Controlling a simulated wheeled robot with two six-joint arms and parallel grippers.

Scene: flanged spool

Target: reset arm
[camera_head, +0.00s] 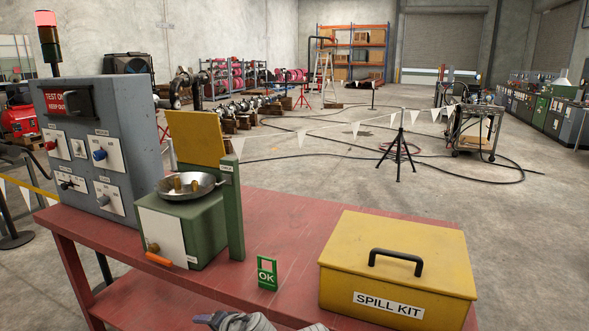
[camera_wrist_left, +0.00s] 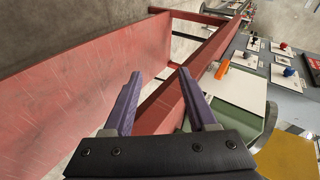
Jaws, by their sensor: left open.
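My left gripper (camera_wrist_left: 159,80) is open, with two purple fingers apart and nothing between them. In the head view, part of an arm of mine with a purple tip shows at the bottom edge. In the wrist view, the fingers are near the edge of the red bench (camera_head: 291,231). A green box (camera_head: 207,228) with a white front panel stands on the bench. A metal pan (camera_head: 172,194) on it holds small brass-coloured pieces. An orange handle (camera_head: 159,260) sticks out low at its front. My right gripper is in neither view.
A grey test panel (camera_head: 96,146) stands left of the green box. A yellow plate (camera_head: 196,138) rises behind the pan. Bench space around the sign is clear.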

